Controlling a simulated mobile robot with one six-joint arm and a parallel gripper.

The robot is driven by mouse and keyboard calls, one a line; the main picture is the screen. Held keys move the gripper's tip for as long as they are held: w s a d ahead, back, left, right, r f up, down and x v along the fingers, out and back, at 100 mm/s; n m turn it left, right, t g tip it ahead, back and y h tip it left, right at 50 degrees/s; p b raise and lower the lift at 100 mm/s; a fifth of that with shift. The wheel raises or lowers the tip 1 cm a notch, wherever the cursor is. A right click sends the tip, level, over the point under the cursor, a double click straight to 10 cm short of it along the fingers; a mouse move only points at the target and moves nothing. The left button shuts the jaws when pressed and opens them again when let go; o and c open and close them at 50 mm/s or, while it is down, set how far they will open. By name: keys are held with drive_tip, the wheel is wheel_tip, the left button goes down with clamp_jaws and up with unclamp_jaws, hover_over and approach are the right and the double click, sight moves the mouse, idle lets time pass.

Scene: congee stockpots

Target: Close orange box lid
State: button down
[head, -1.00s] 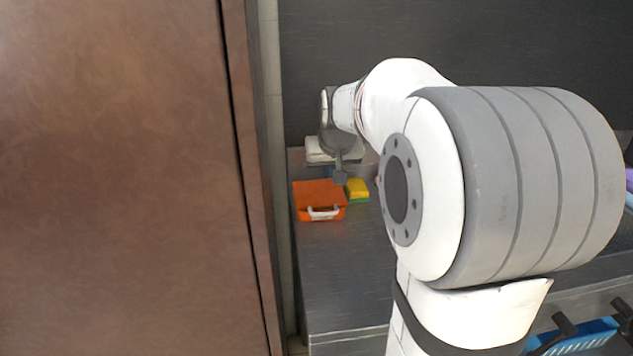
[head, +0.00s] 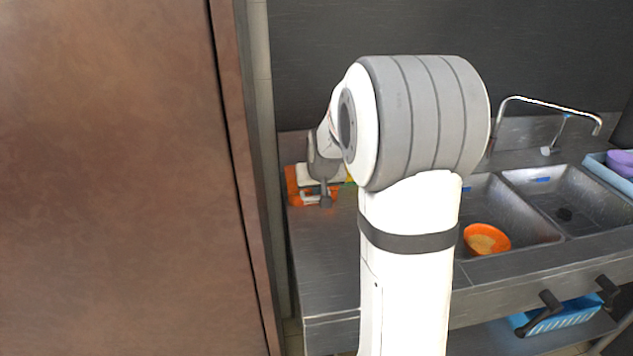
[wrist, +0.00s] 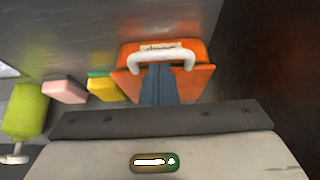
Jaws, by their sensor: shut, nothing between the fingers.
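The orange box (head: 293,188) sits at the left end of the steel counter, partly hidden by my arm in the head view. In the wrist view the orange box (wrist: 203,82) shows a white handle (wrist: 190,57) and a small label. Its lid looks lowered; whether it sits flush I cannot tell. My gripper (head: 326,202) is shut and empty, at the handle side of the box. In the wrist view the fingers of my gripper (wrist: 158,70) overlap the box just by the handle; contact is unclear.
A yellow-green sponge (wrist: 105,88), a pink sponge (wrist: 64,90) and a lime-green item (wrist: 25,110) lie beside the box. A brown panel (head: 110,180) stands close on the left. Sinks with an orange bowl (head: 487,239) are on the right. The front counter (head: 325,275) is clear.

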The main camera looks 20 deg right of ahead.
drive_tip(key=shift+s+f+b, duration=0.25)
drive_tip(key=shift+f+b, duration=0.7)
drive_tip(key=shift+b, duration=0.1)
drive_tip(key=shift+s, duration=0.15)
drive_tip(key=shift+a+f, duration=0.1)
drive_tip(key=shift+f, duration=0.05)
drive_tip(key=w+d+r+p+v, duration=0.1)
drive_tip(key=w+r+p+v, duration=0.1)
drive_tip(key=v, duration=1.2)
drive_tip(key=s+a+f+g, duration=0.1)
drive_tip(key=s+a+f, duration=0.2)
drive_tip(key=s, duration=0.4)
drive_tip(key=s+a+f+n+g, duration=0.1)
drive_tip(key=s+a, duration=0.3)
drive_tip(key=s, duration=0.4)
drive_tip(key=s+a+f+n+g+y, duration=0.1)
drive_tip(key=s+a+f, duration=0.3)
drive_tip(key=s, duration=0.4)
drive_tip(key=shift+s+a+f, duration=0.15)
drive_tip(key=shift+s+f, duration=0.05)
drive_tip(key=shift+f, duration=0.2)
